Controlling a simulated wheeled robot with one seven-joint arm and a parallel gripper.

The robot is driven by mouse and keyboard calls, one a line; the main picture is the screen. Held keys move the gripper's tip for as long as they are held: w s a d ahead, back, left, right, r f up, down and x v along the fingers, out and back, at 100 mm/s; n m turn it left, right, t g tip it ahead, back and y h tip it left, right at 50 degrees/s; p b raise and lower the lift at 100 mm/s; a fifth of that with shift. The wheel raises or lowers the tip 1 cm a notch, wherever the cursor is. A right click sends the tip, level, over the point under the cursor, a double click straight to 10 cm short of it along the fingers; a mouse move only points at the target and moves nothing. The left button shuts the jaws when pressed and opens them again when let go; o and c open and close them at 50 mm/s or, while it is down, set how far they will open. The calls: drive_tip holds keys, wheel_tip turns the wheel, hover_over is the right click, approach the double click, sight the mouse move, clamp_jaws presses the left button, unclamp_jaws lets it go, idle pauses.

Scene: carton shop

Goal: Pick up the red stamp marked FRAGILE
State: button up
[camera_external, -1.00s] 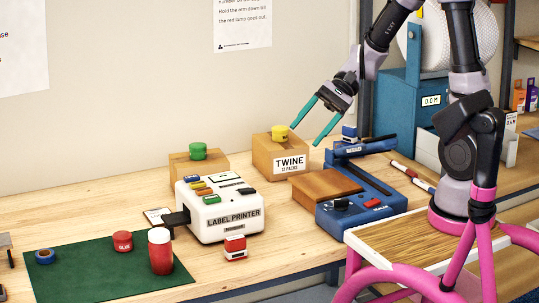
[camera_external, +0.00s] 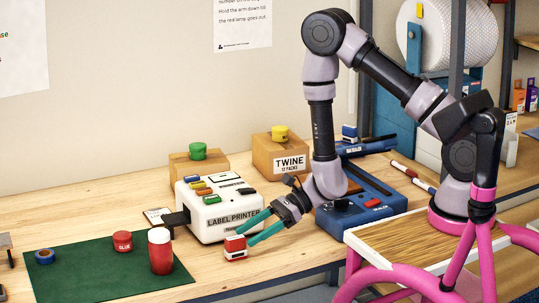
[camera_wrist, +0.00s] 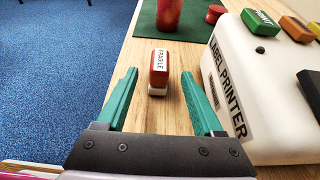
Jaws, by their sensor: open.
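The red stamp (camera_external: 235,248) with a white base stands on the wooden table in front of the label printer. In the wrist view the red stamp (camera_wrist: 159,72) shows the word FRAGILE on a white label, and it lies ahead of and between my fingertips. My gripper (camera_external: 256,230) has teal fingers and is low over the table, reaching left toward the stamp. In the wrist view my gripper (camera_wrist: 160,85) is open, with a finger to each side of the stamp's line and clear space between them and the stamp.
The white label printer (camera_external: 240,226) stands right behind the stamp, and in the wrist view the printer (camera_wrist: 258,100) is close to the right finger. A green mat (camera_external: 95,275) with a red cylinder (camera_external: 160,258) lies to the left. The table's front edge is near.

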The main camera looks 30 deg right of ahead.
sight(226, 249)
drive_tip(key=x, duration=0.8)
drive_tip(key=shift+r, duration=0.1)
clamp_jaws()
